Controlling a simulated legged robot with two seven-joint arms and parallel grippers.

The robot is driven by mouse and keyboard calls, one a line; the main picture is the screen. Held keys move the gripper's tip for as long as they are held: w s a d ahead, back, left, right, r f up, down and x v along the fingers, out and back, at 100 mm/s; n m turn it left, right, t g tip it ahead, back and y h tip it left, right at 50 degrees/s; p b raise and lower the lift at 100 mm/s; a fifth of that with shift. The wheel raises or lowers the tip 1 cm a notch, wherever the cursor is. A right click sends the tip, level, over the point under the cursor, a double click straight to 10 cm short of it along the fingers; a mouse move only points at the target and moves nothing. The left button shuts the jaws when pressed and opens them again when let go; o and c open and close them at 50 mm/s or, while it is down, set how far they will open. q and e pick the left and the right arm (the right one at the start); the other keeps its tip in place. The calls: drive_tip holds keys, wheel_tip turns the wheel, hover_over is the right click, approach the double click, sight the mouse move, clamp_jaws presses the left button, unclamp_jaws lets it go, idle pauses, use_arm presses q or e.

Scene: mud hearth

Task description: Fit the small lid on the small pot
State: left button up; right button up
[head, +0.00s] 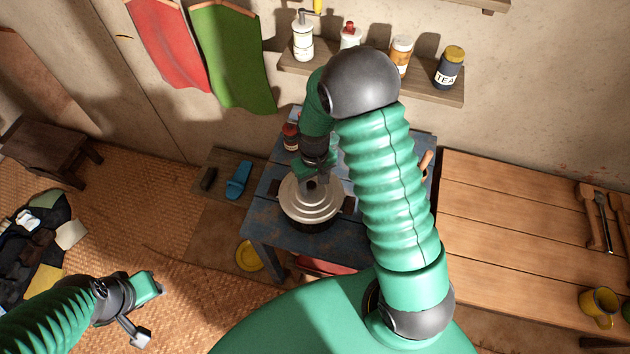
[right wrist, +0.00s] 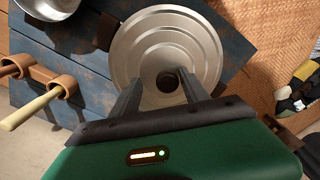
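A round silver lid (head: 310,201) with stepped rings and a dark knob covers a dark pot (head: 309,226) on the blue table. In the right wrist view the lid (right wrist: 205,48) fills the top middle, with brown pot handles (right wrist: 106,32) sticking out on two sides. I cannot tell whether the lid sits fully seated. My right gripper (head: 312,178) is above the lid; in the wrist view its open fingers (right wrist: 162,76) stand on either side of the knob, with a gap showing. My left gripper (head: 150,312) is open and empty at the lower left, away from the table.
The blue table (head: 262,215) carries a red-topped jar (head: 290,136); the wrist view also shows a metal vessel (right wrist: 47,5) and wooden handles (right wrist: 40,82). A wall shelf (head: 375,83) with jars is behind. A wooden bench (head: 520,230) stands right. A yellow plate (head: 249,255) is on the floor.

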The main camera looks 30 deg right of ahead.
drive_tip(key=shift+a+r, duration=0.15)
drive_tip(key=shift+a, duration=0.25)
use_arm(q)
drive_tip(key=p+v, duration=0.3)
drive_tip(key=w+p+v, duration=0.1)
drive_tip(key=p+v, duration=0.1)
drive_tip(key=shift+a+r, duration=0.25)
use_arm(e)
wheel_tip(320, 180, up, 24)
drive_tip(key=shift+d+r, duration=0.25)
drive_tip(key=shift+d, duration=0.05)
use_arm(q)
drive_tip(key=shift+w+a+f, duration=0.1)
use_arm(e)
drive_tip(key=shift+w+a, duration=0.1)
use_arm(q)
drive_tip(key=s+b+x, duration=0.2)
drive_tip(key=b+x, duration=0.9)
drive_tip(key=shift+s+f, duration=0.25)
drive_tip(key=shift+f, duration=0.2)
use_arm(e)
drive_tip(key=s+a+f+t, duration=0.1)
drive_tip(key=s+a+f, duration=0.3)
drive_tip(key=f, duration=0.5)
drive_tip(key=s+a+f+t, duration=0.1)
drive_tip(key=s+a+f, duration=0.2)
drive_tip(key=f, duration=0.6)
drive_tip(key=s, duration=0.2)
drive_tip(key=shift+s+a+n+t, duration=0.3)
drive_tip(key=shift+a+n, duration=0.1)
